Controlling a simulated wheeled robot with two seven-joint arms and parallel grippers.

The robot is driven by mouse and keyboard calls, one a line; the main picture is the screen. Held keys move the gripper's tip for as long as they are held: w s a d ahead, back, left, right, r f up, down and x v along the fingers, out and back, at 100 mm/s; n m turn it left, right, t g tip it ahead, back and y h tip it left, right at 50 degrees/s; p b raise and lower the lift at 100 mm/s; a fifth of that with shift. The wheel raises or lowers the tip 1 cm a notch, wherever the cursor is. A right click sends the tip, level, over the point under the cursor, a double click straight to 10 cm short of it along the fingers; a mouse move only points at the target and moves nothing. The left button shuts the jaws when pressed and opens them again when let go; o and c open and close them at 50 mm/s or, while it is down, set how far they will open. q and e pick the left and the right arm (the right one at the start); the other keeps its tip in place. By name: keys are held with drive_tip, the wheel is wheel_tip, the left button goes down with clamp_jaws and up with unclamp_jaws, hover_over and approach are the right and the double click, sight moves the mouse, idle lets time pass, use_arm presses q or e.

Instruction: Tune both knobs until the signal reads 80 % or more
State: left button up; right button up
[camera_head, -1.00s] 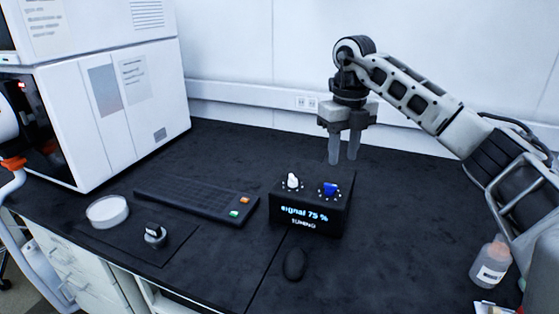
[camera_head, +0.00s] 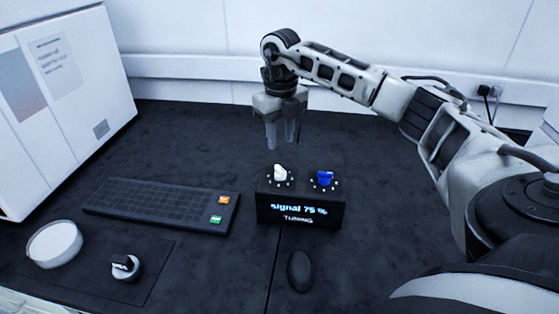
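The black tuning box (camera_head: 300,211) stands on the dark bench. Its front display reads "signal 75 %" with "TUNING" below. On top are a white knob (camera_head: 280,173) at the left and a blue knob (camera_head: 324,178) at the right, each ringed by small white marks. My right gripper (camera_head: 281,143) points down with its two fingers apart and nothing between them. It appears above and behind the white knob, not touching it. My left gripper is not in this view.
A black keyboard (camera_head: 160,204) with orange and green keys lies left of the box. A black mouse (camera_head: 300,271) is in front. A white round dish (camera_head: 55,244) and a small black-and-white knob-like piece (camera_head: 125,267) sit at the lower left. A white instrument (camera_head: 60,110) stands at the far left.

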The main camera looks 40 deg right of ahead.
sight(280, 168)
wheel_tip(280, 168, down, 8)
drive_tip(key=shift+f+p, duration=0.15)
drive_tip(key=shift+p, duration=0.15)
clamp_jaws()
